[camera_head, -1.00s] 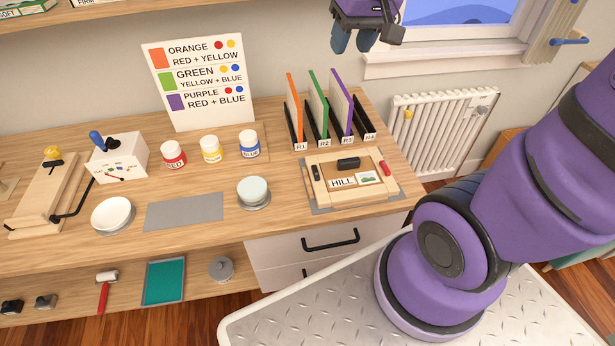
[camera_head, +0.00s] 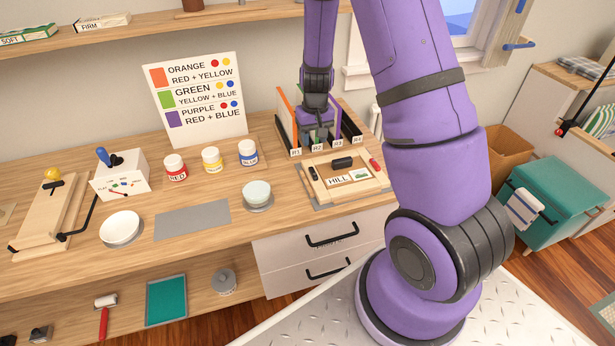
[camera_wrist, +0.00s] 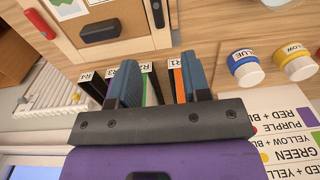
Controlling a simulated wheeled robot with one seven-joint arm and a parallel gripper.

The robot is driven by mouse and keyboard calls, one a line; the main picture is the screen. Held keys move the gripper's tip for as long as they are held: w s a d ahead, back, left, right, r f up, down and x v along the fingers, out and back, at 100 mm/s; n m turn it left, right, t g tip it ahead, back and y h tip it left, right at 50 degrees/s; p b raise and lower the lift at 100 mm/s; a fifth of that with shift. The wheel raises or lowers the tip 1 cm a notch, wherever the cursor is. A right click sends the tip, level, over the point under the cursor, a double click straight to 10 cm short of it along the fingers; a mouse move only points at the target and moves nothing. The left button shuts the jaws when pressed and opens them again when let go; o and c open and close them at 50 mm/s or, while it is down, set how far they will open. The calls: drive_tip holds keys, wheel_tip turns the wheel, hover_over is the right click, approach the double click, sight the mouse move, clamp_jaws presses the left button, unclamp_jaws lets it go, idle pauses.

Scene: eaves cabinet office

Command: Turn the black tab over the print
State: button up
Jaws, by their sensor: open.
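A small black tab (camera_head: 313,173) sits on the left side of a light wooden frame (camera_head: 322,190). In the wrist view the black tab (camera_wrist: 157,13) is at the top edge. The print (camera_head: 360,175), with a small green picture, lies inside the frame beside a HILL label (camera_head: 338,181); its edge shows in the wrist view (camera_wrist: 70,6). A red tab (camera_head: 374,164) is on the frame's right side, and a black block (camera_head: 341,162) is at its back. My gripper (camera_wrist: 158,78) is open above the rack behind the frame, apart from the tab.
The rack (camera_head: 355,133) has slots marked R1 to R4. The orange panel (camera_wrist: 180,88) and green panel (camera_wrist: 149,90) show between my fingers in the wrist view; contact cannot be told. Paint jars (camera_head: 211,159) stand left. A grey mat (camera_head: 193,219) lies bare.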

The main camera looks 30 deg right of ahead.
sight(314, 173)
wheel_tip(314, 173, down, 13)
drive_tip(key=shift+s+f, duration=0.1)
drive_tip(key=shift+s, duration=0.05)
idle(0.5)
drive_tip(key=shift+c, duration=0.2)
clamp_jaws()
